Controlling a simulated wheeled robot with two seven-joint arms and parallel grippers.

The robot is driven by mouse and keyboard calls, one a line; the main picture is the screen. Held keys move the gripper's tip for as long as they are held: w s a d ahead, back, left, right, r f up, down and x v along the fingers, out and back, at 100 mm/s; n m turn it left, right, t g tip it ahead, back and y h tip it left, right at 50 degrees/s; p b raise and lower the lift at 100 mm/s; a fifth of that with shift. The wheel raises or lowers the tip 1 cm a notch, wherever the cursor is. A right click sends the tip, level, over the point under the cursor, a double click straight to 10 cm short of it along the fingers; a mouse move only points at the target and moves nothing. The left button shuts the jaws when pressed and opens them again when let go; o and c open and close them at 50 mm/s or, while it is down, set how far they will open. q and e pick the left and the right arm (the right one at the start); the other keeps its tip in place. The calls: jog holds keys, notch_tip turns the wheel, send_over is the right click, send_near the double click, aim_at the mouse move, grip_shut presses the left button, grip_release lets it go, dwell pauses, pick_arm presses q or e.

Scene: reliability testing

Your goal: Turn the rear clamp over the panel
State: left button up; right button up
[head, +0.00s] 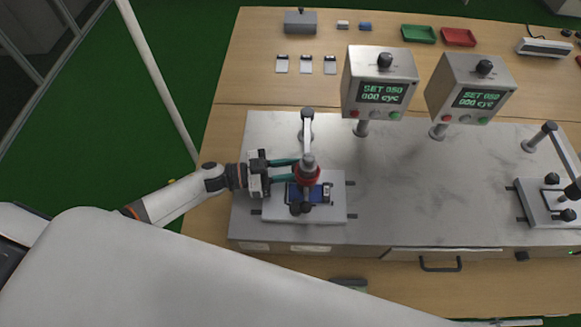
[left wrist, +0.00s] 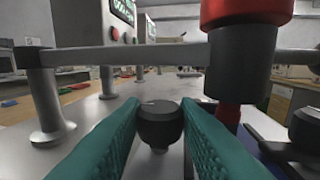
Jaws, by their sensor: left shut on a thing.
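The blue panel (head: 323,192) lies on a white fixture plate (head: 337,213) under a press head with a red collar (head: 307,174). My left gripper (head: 296,170) reaches in from the left at the rear of the panel. In the left wrist view its teal fingers (left wrist: 160,108) are shut on the black knob of the rear clamp (left wrist: 158,128). The press head hides that knob in the head view, and I cannot tell how the clamp is turned. The front clamp's black knob (head: 302,208) stands at the plate's front. My right gripper is not in view.
The press arm (head: 307,130) spans above the fixture; its red and black head (left wrist: 242,50) hangs close to my left fingers. Two display boxes (head: 379,85) (head: 470,88) stand behind. A second fixture (head: 545,203) is at right. The grey slab between the fixtures (head: 430,195) is clear.

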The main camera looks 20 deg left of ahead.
pick_arm(q)
jog(key=shift+w+f+m+g+h+b, duration=0.15)
jog(key=shift+m+g+h+b, duration=0.15)
jog(key=shift+m+g+b, duration=0.3)
jog(key=m+g+y+b, duration=0.1)
jog(key=m+g+b, duration=0.3)
jog(key=g+b, duration=0.2)
jog(key=w+m+g+y+b, duration=0.1)
jog(key=m+g+b, duration=0.3)
jog(key=g+b, duration=0.2)
jog(key=m+g+b, duration=0.4)
jog(key=g+b, duration=0.2)
jog(key=b, duration=0.1)
jog(key=shift+w+d+g+y, duration=0.15)
jog(key=shift+w+g+y, duration=0.15)
jog(key=shift+w+y, duration=0.1)
jog(key=shift+r+m+g+y+b, duration=0.2)
jog(key=shift+m+g+y+b, duration=0.7)
jog(key=shift+b, duration=0.2)
jog(key=o, duration=0.7)
